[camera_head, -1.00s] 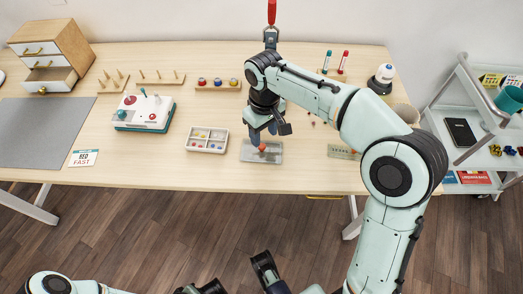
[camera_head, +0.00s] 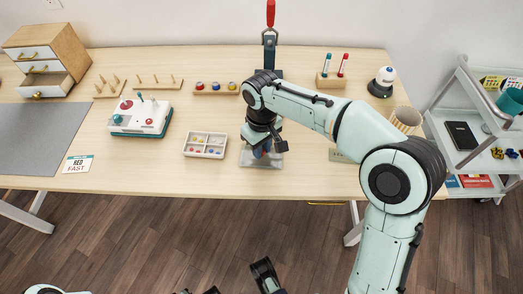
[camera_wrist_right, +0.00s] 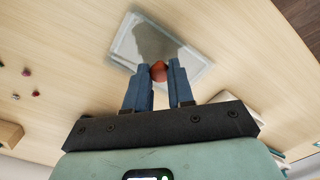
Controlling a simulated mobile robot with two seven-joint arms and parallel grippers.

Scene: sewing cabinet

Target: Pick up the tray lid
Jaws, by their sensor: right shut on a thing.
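The tray lid (camera_head: 246,160) is a clear, flat rectangular plate lying on the table near its front edge, right of the compartment tray. It also shows in the right wrist view (camera_wrist_right: 190,57), with a red-orange knob (camera_wrist_right: 158,72) on it. My right gripper (camera_wrist_right: 158,76) is over the lid, its blue fingers shut on the knob. In the head view the right gripper (camera_head: 262,152) hides the knob and part of the lid. I cannot tell any gap between lid and table.
The white compartment tray (camera_head: 205,145) with small coloured pieces stands just left of the lid. Free table lies in front of the tray.

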